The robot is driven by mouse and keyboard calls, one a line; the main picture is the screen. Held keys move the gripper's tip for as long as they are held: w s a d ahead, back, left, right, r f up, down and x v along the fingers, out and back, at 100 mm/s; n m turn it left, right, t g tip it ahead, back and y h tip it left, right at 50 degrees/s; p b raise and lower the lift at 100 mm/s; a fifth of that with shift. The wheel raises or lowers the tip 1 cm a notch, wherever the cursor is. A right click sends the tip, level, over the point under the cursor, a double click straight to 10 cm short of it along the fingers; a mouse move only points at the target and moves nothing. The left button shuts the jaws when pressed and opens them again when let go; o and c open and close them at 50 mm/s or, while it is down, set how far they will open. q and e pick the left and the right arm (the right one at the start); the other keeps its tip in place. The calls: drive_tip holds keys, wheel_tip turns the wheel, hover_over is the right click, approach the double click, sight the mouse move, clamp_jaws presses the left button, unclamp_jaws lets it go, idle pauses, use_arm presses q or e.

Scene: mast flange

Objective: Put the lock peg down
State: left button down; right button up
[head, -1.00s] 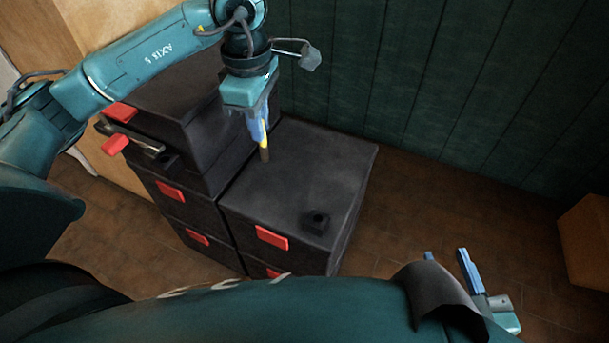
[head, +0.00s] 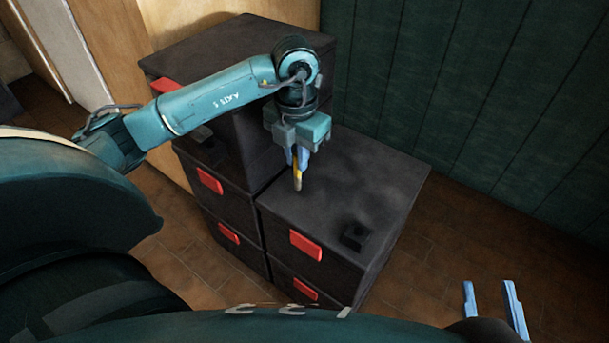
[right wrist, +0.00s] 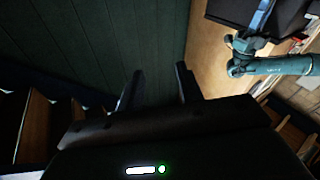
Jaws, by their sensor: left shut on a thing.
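The lock peg (head: 298,179) is a short, thin piece, yellow above and tan toward its lower end. My left gripper (head: 299,160) is shut on it, with the peg pointing down over the left part of the black cabinet top (head: 385,185). I cannot tell whether its tip touches the surface. The peg's upper part is hidden between the blue fingers. My right gripper (head: 495,300) is open and empty, low at the right, apart from the cabinet; its dark fingers also show spread in the right wrist view (right wrist: 157,85).
A small black block (head: 355,236) with a dark opening stands near the cabinet top's front right. A taller black cabinet section (head: 225,50) rises at the left behind my left arm. Red handles (head: 306,245) stick out in front. A green panelled wall (head: 480,90) stands behind. The cabinet top's middle is clear.

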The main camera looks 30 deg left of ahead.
sight(298, 189)
use_arm(q)
drive_tip(key=shift+f+b, duration=0.55)
drive_tip(key=shift+f, duration=1.65)
use_arm(e)
drive_tip(key=shift+w+a+r, duration=0.1)
drive_tip(key=shift+w, duration=0.05)
use_arm(q)
drive_tip(key=shift+f, duration=0.1)
drive_tip(key=c, duration=1.4)
unclamp_jaws()
drive_tip(key=shift+c, duration=0.2)
